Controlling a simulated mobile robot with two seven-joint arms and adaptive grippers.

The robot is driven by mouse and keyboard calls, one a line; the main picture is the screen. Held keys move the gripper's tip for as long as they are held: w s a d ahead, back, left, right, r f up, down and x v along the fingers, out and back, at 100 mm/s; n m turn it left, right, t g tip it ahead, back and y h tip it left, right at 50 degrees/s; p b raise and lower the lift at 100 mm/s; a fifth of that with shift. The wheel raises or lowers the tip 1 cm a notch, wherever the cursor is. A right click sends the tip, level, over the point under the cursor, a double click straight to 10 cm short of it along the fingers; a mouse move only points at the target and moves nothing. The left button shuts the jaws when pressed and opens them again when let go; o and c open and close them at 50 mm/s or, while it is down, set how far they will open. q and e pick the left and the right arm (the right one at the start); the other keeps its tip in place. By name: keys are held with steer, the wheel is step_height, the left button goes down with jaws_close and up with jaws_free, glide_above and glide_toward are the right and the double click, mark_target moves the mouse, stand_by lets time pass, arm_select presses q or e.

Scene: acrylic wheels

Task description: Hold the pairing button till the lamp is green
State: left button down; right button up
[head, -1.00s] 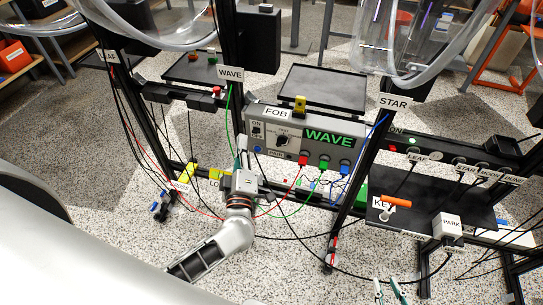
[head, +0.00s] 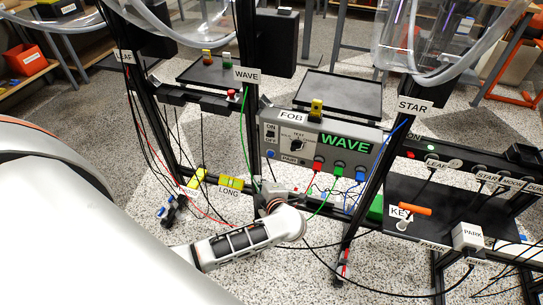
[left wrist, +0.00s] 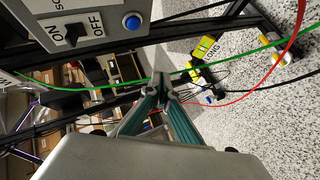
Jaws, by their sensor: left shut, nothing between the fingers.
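The grey box marked WAVE (head: 328,133) hangs on the black frame, with a blue button (head: 271,154) at its lower left beside a PAIR label. The blue button also shows in the left wrist view (left wrist: 132,22), near the box's ON/OFF switch (left wrist: 71,34). My left gripper (head: 268,188) is below the button in the head view; its fingers are hard to make out there. In the left wrist view its teal fingers (left wrist: 160,82) are shut and empty, apart from the button. I cannot make out the pairing lamp. My right gripper is not in view.
Yellow blocks (head: 230,183) sit on the lower rail. A black shelf with an orange-handled key (head: 414,209) and a PARK box (head: 467,237) is at right.

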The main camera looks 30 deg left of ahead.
mark_target(271, 154)
arm_select(q)
steer(key=w+a+b, duration=0.2)
steer(key=w+b, duration=0.2)
steer(key=w, duration=0.4)
steer(key=shift+w, duration=0.3)
stand_by(0.3)
stand_by(0.6)
steer(key=shift+w+a, duration=0.1)
steer(key=shift+w, duration=0.1)
stand_by(0.4)
steer(key=shift+w, duration=0.2)
